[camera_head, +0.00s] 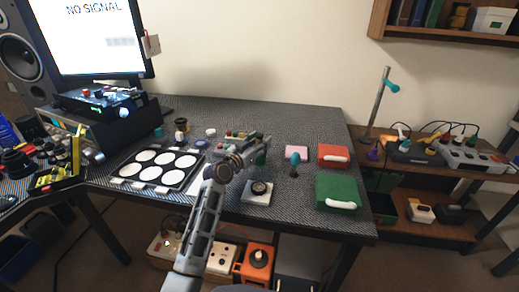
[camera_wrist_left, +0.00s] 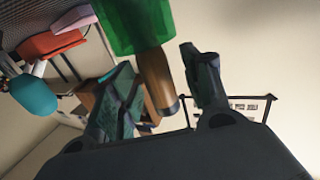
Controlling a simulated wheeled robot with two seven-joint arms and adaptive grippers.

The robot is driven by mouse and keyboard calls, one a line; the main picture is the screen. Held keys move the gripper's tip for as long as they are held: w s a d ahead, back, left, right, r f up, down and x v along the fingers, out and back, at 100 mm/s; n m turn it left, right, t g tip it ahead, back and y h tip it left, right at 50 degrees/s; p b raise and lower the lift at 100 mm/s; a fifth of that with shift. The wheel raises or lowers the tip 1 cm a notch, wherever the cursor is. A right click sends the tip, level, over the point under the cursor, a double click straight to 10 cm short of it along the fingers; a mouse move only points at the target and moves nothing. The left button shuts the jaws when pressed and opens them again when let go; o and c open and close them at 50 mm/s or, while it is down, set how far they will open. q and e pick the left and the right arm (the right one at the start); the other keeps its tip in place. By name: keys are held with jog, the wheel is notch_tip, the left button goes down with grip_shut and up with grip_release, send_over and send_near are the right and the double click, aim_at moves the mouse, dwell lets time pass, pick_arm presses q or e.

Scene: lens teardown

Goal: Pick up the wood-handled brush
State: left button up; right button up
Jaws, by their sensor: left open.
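The wood-handled brush shows in the left wrist view as a brown wooden handle (camera_wrist_left: 155,80) with a dark band at its lower end. A green block-like part (camera_wrist_left: 135,22) covers or joins its upper end; I cannot tell which. My left gripper (camera_wrist_left: 157,64) is open, one finger on each side of the handle, with no clear sign of contact. In the head view my left gripper (camera_head: 250,146) is over the middle of the table, and a small green part (camera_head: 262,157) shows beside it. The handle is hidden there. My right gripper is not in view.
A teal-headed tool (camera_head: 295,157), a pink block (camera_head: 296,150), a red box (camera_head: 333,153) and a green box (camera_head: 337,191) stand to the right. A white square plate with a dark disc (camera_head: 258,190) lies in front. A tray of white discs (camera_head: 133,170) is left.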

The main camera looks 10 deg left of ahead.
pick_arm(q)
jog(key=c, duration=1)
jog(key=shift+r+p, duration=0.3)
jog(key=shift+r, duration=0.55)
notch_tip(320, 180, up, 8)
jog(key=p, duration=0.2)
jog(key=shift+r+p, duration=0.15)
jog(key=shift+p, duration=0.2)
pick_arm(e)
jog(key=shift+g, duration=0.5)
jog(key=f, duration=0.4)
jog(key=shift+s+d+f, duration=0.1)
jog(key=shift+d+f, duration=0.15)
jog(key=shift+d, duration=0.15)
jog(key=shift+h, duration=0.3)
